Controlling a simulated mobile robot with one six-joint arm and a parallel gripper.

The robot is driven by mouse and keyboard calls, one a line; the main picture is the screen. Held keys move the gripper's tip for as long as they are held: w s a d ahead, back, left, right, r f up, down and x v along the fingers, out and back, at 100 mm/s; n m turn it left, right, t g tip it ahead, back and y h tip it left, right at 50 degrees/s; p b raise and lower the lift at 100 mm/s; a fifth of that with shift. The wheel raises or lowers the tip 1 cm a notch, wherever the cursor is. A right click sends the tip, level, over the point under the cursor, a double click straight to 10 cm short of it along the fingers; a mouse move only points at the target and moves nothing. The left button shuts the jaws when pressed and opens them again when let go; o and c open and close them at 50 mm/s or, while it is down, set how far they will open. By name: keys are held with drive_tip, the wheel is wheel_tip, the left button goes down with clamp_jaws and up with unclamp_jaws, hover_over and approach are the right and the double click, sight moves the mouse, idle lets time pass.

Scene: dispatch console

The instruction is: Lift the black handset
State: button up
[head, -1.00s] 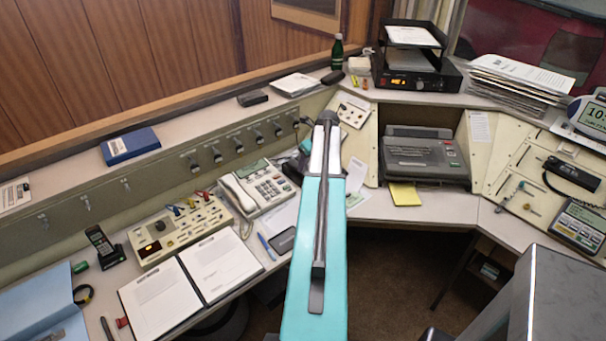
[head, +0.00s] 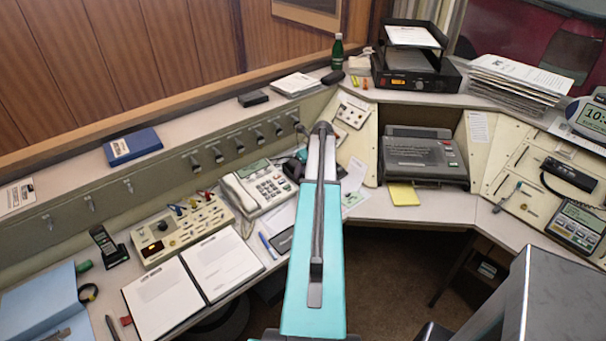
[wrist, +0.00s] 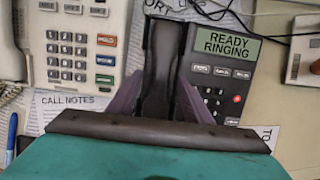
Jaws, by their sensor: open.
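The black handset (wrist: 165,38) runs up and down through the middle of the wrist view, beside the left edge of a dark phone base (wrist: 226,75) whose screen reads "READY RINGING". My gripper (wrist: 161,78) is open, with one purple finger on each side of the handset. I cannot tell whether either finger touches it. The handset's lower end passes behind my gripper's dark front edge. In the head view my turquoise arm covers most of this spot, and I cannot make out the handset there.
A grey machine (head: 424,157) and a yellow pad (head: 403,194) lie to the right. A dark cable (wrist: 283,22) crosses the wrist view's upper right.

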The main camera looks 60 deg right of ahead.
clamp_jaws()
drive_tip(key=shift+r, duration=0.2)
idle(0.3)
drive_tip(key=shift+r+b, duration=0.85)
drive_tip(key=shift+r, duration=0.45)
drive_tip(key=shift+s+a+r, duration=0.1)
drive_tip(key=shift+a+r, duration=0.1)
drive_tip(key=shift+r, duration=0.05)
drive_tip(key=s+a+b, duration=0.2)
drive_tip(key=a, duration=0.5)
drive_tip(key=s+a+r+b, duration=0.1)
drive_tip(key=s+a+b, duration=0.1)
drive_tip(key=a, duration=0.5)
drive_tip(key=shift+s+a+r, duration=0.25)
drive_tip(key=shift+s+a, duration=0.05)
drive_tip(key=shift+s, duration=0.3)
drive_tip(key=shift+r, duration=0.15)
